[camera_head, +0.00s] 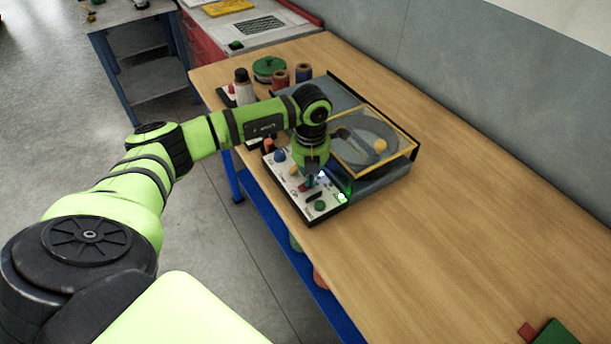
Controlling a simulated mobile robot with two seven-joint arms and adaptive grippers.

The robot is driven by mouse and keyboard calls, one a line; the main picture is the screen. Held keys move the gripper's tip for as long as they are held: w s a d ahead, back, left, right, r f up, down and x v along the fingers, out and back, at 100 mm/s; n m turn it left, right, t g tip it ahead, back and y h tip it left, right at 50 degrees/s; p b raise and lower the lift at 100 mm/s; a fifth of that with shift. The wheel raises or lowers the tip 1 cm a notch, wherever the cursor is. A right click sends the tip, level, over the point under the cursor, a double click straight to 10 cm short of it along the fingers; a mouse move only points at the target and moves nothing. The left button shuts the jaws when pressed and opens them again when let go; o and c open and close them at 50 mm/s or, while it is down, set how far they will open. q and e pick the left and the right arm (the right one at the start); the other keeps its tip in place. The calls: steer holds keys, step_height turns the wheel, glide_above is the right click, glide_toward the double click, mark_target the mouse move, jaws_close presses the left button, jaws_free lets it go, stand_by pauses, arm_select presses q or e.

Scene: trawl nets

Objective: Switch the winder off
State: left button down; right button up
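The winder (385,181) stands on the wooden bench, with a yellow-framed clear cover (405,148) over a round grey part. Its pale control panel (328,211) faces the front left. The panel carries a blue knob (279,156), a green button (319,206) and a bright green light (341,197). My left gripper (308,182) points down over the middle of the panel, close to a small red part. The gripper and wrist hide part of the panel. I cannot tell whether the fingers are open or touch anything. My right gripper is out of view.
A white bottle (244,88), a green round container (267,68) and red and blue spools (303,73) stand behind the winder. The wooden bench (470,235) is clear to the right, up to a green object (556,334) at its near end. A grey wall runs behind.

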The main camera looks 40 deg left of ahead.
arm_select(q)
steer(key=shift+s, duration=0.1)
steer(key=shift+r+p, duration=2.5)
steer(key=shift+r, duration=0.9)
steer(key=shift+f, duration=0.1)
